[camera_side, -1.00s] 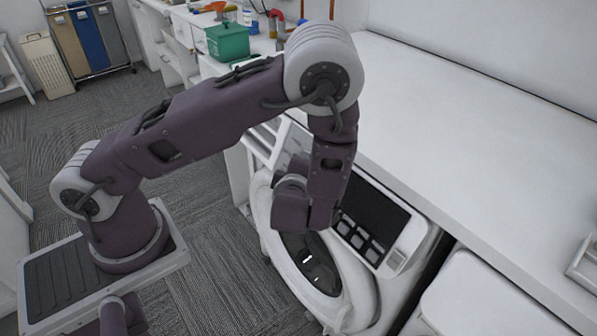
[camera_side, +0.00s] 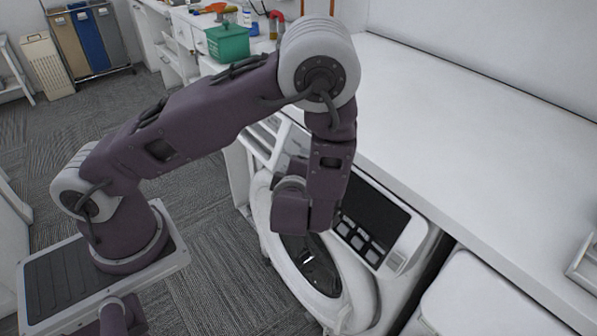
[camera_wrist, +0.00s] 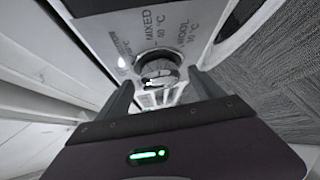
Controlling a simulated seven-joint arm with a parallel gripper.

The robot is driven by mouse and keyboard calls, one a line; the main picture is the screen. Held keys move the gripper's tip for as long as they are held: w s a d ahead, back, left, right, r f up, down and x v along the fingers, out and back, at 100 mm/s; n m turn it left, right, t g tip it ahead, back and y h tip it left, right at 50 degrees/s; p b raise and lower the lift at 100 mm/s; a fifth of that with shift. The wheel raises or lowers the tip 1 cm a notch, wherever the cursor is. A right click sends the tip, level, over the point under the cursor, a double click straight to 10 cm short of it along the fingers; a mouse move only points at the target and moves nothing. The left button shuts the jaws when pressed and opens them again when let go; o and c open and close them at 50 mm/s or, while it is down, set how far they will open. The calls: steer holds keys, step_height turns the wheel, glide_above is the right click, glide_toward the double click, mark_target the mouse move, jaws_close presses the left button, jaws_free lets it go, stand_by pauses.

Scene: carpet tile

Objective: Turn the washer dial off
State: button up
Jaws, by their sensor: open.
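The washer (camera_side: 362,290) stands under the white counter, with its control panel on the sloped front face. In the wrist view the round, shiny dial (camera_wrist: 160,71) sits on the grey panel (camera_wrist: 185,35) below printed labels such as "MIXED 40 °C" and "WOOL 30 °C". My gripper (camera_wrist: 163,90) is open, with one dark finger to the left of the dial and one to the right. I cannot tell whether either finger touches it. In the side view my wrist hides the dial and the fingers. The dial's exact setting is not readable.
The white counter (camera_side: 450,110) overhangs beside my arm. The washer's oval door (camera_side: 312,262) bulges below my wrist. A dark display with several buttons (camera_side: 358,238) lies to the right of my wrist. A green box (camera_side: 227,43) stands on the far counter. Carpeted floor is open at left.

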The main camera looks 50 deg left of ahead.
steer(key=v, duration=0.6)
steer(key=s+a+r+n+g+h, duration=0.1)
steer(key=s+a+r+n+g, duration=0.3)
steer(key=n, duration=0.8)
steer(key=s+a+r+n+g+h, duration=0.1)
steer(key=s+a+r+n+g, duration=0.15)
steer(key=s+r+n, duration=0.7)
steer(key=s+d+r+n+t+h, duration=0.2)
steer(key=d+r+n+h, duration=0.1)
steer(key=n, duration=1)
steer(key=s+d+r+n+t+h, duration=0.1)
steer(key=d+r+n+t+h, duration=0.1)
steer(key=n, duration=1.1)
steer(key=d+r+h, duration=0.1)
steer(key=d+h, duration=0.1)
steer(key=d, duration=0.1)
steer(key=shift+s+h, duration=0.3)
steer(key=shift+s, duration=0.05)
steer(key=shift+r, duration=0.15)
